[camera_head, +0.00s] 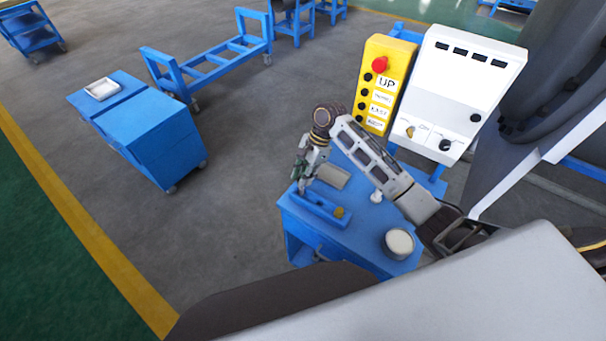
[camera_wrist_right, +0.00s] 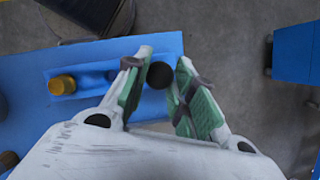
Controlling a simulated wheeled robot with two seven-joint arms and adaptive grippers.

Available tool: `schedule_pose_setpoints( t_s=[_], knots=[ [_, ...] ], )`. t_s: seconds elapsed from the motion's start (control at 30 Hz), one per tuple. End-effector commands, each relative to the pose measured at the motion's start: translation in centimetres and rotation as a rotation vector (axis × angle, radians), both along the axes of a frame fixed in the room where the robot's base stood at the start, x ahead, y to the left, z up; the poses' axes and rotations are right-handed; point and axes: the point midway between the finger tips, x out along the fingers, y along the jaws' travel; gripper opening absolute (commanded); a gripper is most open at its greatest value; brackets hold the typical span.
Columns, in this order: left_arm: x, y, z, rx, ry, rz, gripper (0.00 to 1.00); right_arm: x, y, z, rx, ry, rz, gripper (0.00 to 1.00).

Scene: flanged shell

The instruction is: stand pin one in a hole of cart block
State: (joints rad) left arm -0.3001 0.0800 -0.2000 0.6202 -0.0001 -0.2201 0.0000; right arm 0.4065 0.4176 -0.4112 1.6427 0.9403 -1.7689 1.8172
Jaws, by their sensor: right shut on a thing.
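My right gripper (camera_head: 301,187) is over the left end of the blue cart block (camera_head: 323,209), which lies on the blue cart. In the right wrist view its two green-padded fingers (camera_wrist_right: 161,78) are shut on a dark round-topped pin (camera_wrist_right: 160,74). The pin is over or at one end of the block (camera_wrist_right: 96,78); I cannot tell whether it is in a hole, as the fingers hide its lower part. A yellow pin (camera_head: 339,212) stands at the block's other end, and it also shows in the wrist view (camera_wrist_right: 62,85). My left gripper is not in view.
The cart top (camera_head: 362,228) also bears a white round can (camera_head: 399,243), a grey box (camera_head: 333,176) and a small white item (camera_head: 376,196). A yellow button box (camera_head: 385,84) and a white control panel (camera_head: 464,88) stand behind. Open floor lies left of the cart.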

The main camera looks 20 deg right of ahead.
Motion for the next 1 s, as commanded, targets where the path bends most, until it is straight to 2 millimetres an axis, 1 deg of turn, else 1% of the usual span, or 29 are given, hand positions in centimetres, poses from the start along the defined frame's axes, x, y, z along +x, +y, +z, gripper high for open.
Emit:
schedule_pose_setpoints(
  t_s=[0.47, 0.5, 0.67, 1.0],
  knots=[
    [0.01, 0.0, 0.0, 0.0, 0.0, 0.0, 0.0, 0.0, 0.04, -0.7, 0.001, -0.001, 0.0, 0.0],
    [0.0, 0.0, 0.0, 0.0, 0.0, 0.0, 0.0, 0.01, 0.04, -0.66, 0.001, -0.001, 0.0, 0.3],
    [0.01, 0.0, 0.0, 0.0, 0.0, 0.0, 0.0, 0.0, 0.03, -0.66, 0.0, -0.001, 0.0, 0.5],
    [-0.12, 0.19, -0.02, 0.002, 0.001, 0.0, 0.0, 0.0, 0.0, -0.65, 0.0, 0.0, 0.0, 0.5]
  ],
)
